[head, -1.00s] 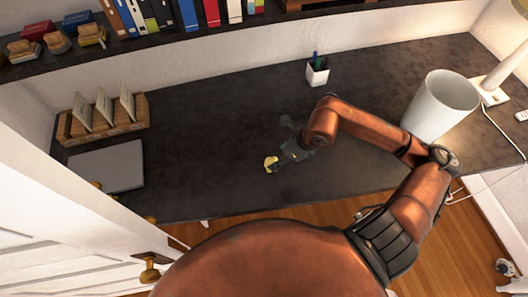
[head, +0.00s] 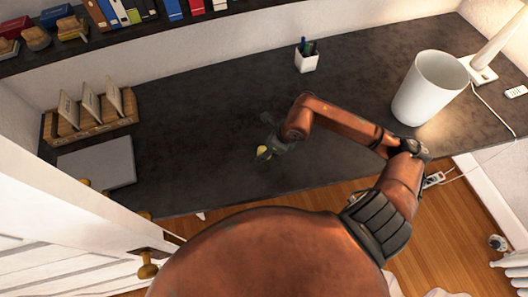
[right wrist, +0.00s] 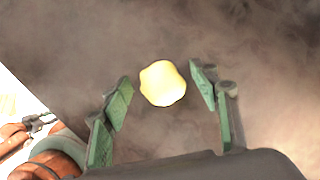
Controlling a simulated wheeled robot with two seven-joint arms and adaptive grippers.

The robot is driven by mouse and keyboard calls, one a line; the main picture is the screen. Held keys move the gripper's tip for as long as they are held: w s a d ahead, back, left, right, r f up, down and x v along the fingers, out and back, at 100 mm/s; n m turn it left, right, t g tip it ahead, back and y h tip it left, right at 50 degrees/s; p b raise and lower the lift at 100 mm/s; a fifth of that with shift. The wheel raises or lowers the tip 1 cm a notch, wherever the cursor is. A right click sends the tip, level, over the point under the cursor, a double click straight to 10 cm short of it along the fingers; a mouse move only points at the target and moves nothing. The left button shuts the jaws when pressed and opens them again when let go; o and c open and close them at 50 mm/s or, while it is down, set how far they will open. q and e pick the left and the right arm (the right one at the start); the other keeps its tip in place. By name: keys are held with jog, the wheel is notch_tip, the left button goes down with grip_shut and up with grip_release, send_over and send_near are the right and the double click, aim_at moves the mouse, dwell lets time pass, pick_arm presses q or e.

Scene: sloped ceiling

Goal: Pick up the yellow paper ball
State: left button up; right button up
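The yellow paper ball (head: 263,153) lies on the dark desk (head: 190,110), near its front edge. It also shows in the right wrist view (right wrist: 162,84), a rounded crumpled shape. My right gripper (head: 266,149) is right above or around the ball in the head view. In the right wrist view the two green-padded fingers (right wrist: 163,87) are spread wide, with the ball between their tips and a gap on both sides. The gripper is open and holds nothing. I cannot tell its exact height above the desk. My left gripper is not in view.
A white bin (head: 428,88) and a lamp (head: 490,60) stand at the right of the desk. A pen cup (head: 306,57) is at the back. A grey laptop (head: 97,163) and a wooden card rack (head: 92,112) are at the left. The desk around the ball is clear.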

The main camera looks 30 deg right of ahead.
jog(key=c, duration=0.6)
jog(key=shift+c, duration=0.2)
